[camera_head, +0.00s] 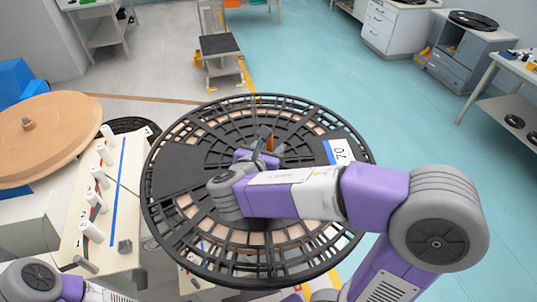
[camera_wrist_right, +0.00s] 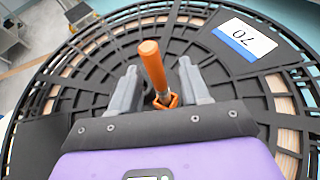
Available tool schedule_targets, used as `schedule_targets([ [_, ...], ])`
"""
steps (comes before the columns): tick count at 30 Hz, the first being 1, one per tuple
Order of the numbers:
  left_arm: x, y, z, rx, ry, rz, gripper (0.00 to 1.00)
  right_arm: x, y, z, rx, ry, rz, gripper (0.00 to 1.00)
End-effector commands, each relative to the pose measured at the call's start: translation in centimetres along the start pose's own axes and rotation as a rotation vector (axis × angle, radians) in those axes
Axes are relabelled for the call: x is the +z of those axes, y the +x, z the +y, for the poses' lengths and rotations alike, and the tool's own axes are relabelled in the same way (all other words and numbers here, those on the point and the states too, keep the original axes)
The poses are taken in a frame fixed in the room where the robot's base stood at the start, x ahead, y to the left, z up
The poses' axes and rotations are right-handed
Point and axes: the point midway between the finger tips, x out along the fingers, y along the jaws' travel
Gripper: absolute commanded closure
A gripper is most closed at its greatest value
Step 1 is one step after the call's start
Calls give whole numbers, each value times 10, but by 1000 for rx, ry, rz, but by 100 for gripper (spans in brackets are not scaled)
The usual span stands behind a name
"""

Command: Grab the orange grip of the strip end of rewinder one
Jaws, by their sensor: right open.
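An upright orange handle (camera_wrist_right: 152,65) stands at the middle of a large black spoked reel (camera_head: 178,165) in the right wrist view. An orange collar (camera_wrist_right: 166,101) is at its foot. I cannot tell whether this handle is the strip-end grip of rewinder one. My right gripper (camera_wrist_right: 158,80) is open, with a grey finger on each side of the handle and gaps between. In the head view my right gripper (camera_head: 262,148) is over the reel's centre, partly hidden by its own wrist. My left arm shows only at the lower left corner; its gripper is out of view.
A brown disc (camera_head: 60,140) lies beyond. A small cart (camera_head: 220,58) stands behind; the teal floor on the right is open.

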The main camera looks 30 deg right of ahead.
Motion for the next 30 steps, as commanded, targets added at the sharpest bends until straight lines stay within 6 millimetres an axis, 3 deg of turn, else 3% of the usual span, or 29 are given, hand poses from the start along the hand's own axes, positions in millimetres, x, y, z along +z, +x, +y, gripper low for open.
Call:
schedule_targets([
  [6,0,2,-1,0,0,0,57,-1,27,1,-2,-1,0,54],
  [14,0,2,-1,0,0,0,57,-1,29,2,0,-1,0,54],
  [23,0,2,-1,0,0,0,57,-1,29,2,0,-1,0,100],
  [30,0,2,-1,0,0,0,57,-1,28,2,0,0,0,100],
])
